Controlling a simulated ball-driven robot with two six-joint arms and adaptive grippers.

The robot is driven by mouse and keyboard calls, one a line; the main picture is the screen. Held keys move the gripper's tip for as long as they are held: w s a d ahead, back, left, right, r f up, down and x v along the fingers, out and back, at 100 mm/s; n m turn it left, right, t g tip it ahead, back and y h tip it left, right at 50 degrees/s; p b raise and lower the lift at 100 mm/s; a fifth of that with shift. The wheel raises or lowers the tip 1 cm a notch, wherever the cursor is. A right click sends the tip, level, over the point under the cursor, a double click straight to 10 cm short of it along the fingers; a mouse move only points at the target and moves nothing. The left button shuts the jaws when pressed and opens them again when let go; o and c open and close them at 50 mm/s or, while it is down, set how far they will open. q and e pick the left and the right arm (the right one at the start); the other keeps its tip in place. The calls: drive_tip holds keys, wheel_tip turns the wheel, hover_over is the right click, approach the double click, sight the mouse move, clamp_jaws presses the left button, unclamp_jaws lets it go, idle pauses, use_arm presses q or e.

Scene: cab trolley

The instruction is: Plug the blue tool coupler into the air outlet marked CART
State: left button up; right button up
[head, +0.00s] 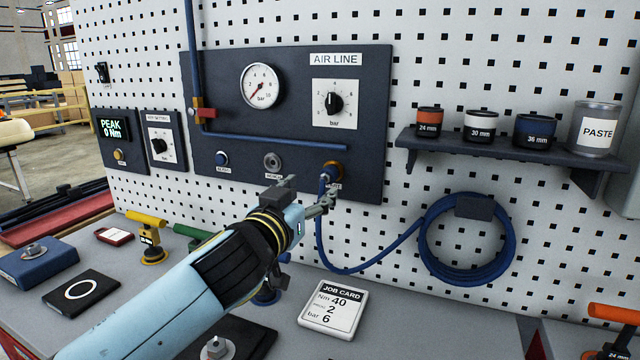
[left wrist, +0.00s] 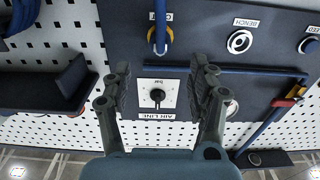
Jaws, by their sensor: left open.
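The blue tool coupler (head: 324,184) is at the brass-ringed CART air outlet (head: 334,167) on the dark panel, with its hose hanging below. In the left wrist view, which is upside down, the coupler (left wrist: 160,38) covers part of the outlet near the CART label (left wrist: 160,17). I cannot tell how deep it sits. My left gripper (head: 310,192) is open and empty in front of the panel, close to the coupler in the head view. In the left wrist view its fingers (left wrist: 163,82) are apart, with the regulator knob showing between them. My right gripper is not in view.
The BENCH outlet (head: 272,162) is empty, left of CART. The blue hose coil (head: 466,240) hangs on the pegboard at right. A shelf (head: 490,146) with pots juts out above it. A job card (head: 333,305) and other items lie on the bench below.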

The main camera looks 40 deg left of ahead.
use_arm(q)
drive_tip(key=shift+v, duration=1.65)
drive_tip(key=o, duration=0.9)
drive_tip(key=shift+c, duration=0.2)
drive_tip(key=b+v, duration=0.3)
drive_tip(key=v, duration=0.6)
